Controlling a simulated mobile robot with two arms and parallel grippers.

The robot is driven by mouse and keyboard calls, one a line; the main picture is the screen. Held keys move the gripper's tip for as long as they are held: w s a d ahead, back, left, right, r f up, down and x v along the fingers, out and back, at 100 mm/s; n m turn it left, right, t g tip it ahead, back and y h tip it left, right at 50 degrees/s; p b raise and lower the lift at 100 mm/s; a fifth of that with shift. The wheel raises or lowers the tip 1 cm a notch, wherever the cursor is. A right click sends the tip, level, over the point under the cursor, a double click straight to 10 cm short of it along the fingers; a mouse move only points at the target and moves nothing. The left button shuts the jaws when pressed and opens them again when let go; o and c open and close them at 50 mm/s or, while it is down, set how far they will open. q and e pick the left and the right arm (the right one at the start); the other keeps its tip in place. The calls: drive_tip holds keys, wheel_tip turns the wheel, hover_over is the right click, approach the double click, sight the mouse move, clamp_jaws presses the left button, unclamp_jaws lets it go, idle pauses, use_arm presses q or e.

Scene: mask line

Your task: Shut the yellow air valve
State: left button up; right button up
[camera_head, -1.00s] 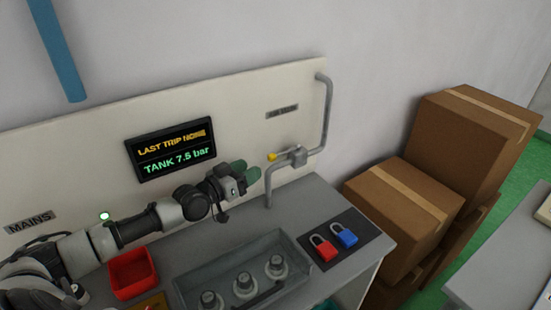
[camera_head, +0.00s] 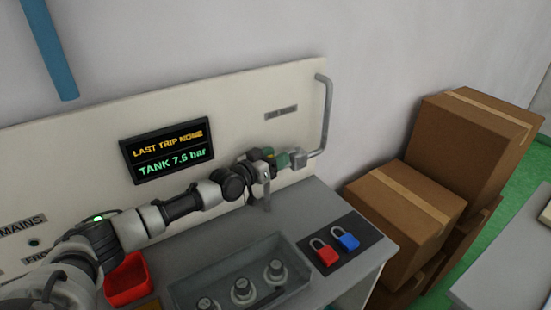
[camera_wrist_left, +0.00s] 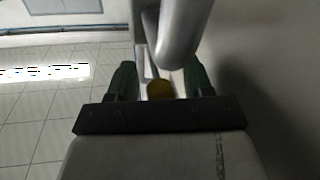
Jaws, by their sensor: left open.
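The yellow valve handle (camera_wrist_left: 160,90) shows end-on as a round knob between the two green fingers of my left gripper (camera_wrist_left: 160,76) in the left wrist view. The fingers are open, with a gap on each side of the knob. In the head view my left gripper (camera_head: 277,158) is at the grey valve body (camera_head: 298,158) on the pipe and hides most of the yellow handle. My right gripper is not in view.
The grey pipe (camera_head: 327,115) runs up the panel beside the valve. Below are a grey tray (camera_head: 188,292) with several knobs, a red bin (camera_head: 127,279), a red padlock (camera_head: 324,254) and a blue padlock (camera_head: 345,238). Cardboard boxes (camera_head: 405,215) stand at right.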

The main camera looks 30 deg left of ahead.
use_arm(q)
drive_tip(key=shift+w, duration=0.2)
clamp_jaws()
idle(0.3)
